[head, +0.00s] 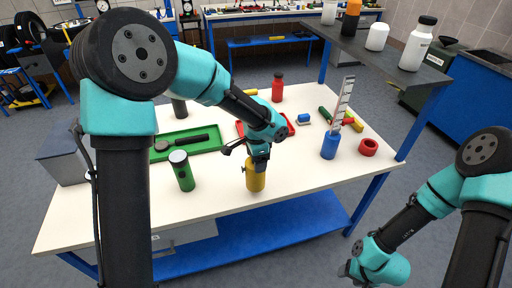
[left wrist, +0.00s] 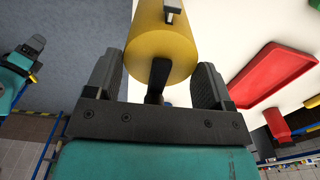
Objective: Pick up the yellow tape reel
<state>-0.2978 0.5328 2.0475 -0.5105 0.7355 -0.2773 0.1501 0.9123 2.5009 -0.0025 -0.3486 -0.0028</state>
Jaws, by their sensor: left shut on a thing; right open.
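The yellow tape reel (head: 256,182) is an upright yellow cylinder with a small metal tab on its side, near the front middle of the white table. My left gripper (head: 260,160) is over its top and shut on it. In the left wrist view, the reel (left wrist: 160,45) shows beyond the two dark fingers, with a dark stem from its end face running between them (left wrist: 157,85). The grip itself is partly hidden in the head view. My right gripper (head: 350,270) is open and empty, low beyond the table's front right edge.
A green cylinder (head: 182,172) stands left of the reel, before a green tray (head: 205,146). A red tray (head: 291,125) lies behind my left gripper. A blue cylinder (head: 329,146) with a graduated strip and a red ring (head: 368,147) stand right. A shelf (head: 380,52) overhangs the back right.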

